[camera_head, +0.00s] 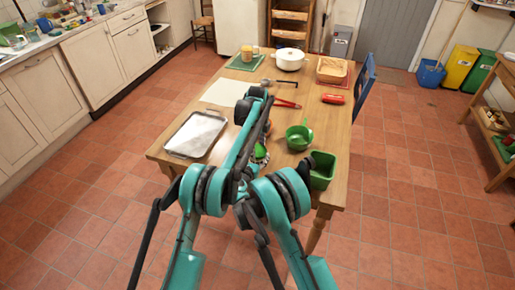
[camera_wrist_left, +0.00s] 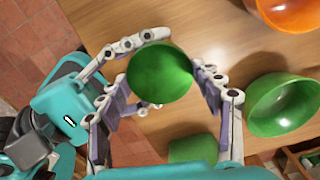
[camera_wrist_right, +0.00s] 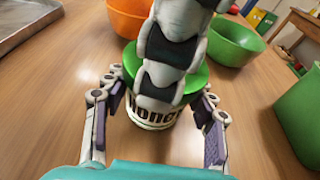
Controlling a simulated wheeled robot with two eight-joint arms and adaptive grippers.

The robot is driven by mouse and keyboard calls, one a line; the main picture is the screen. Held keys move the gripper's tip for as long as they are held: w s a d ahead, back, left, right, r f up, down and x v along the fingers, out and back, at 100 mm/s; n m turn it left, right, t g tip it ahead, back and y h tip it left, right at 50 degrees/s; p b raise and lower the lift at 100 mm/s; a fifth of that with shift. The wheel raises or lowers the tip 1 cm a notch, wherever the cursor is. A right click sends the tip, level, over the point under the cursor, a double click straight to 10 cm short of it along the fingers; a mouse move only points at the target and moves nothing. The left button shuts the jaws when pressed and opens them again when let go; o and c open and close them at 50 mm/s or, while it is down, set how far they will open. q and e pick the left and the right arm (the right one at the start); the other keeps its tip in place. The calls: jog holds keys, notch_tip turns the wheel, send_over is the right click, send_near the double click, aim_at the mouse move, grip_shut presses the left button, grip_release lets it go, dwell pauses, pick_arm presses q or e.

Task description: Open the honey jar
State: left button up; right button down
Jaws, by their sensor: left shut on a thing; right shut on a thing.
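The honey jar (camera_wrist_right: 155,112) stands on the wooden table, with a white body and dark lettering. Its green lid (camera_wrist_left: 160,72) is round and shows from above in the left wrist view. My left gripper (camera_wrist_left: 163,88) is shut on the lid, with fingers on both sides of it. My right gripper (camera_wrist_right: 158,128) is shut on the jar's body below the lid. A finger of my left gripper hides part of the lid and jar in the right wrist view. I cannot tell whether there is a gap between lid and jar. My arms mostly cover the jar in the head view.
An orange bowl (camera_wrist_right: 128,18) and a green bowl (camera_wrist_right: 233,42) stand beyond the jar. A green square container (camera_head: 322,172) is to its right. A metal tray (camera_head: 196,134) lies at the left. Red-handled tools (camera_head: 287,104) lie farther back.

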pick_arm(q)
jog(key=n, duration=1.9)
jog(key=shift+n, duration=0.3)
jog(key=n, duration=1.2)
jog(key=shift+r, duration=0.1)
jog(key=n, duration=0.9)
jog(key=shift+n, duration=0.3)
jog(key=n, duration=0.5)
jog(key=shift+n, duration=0.3)
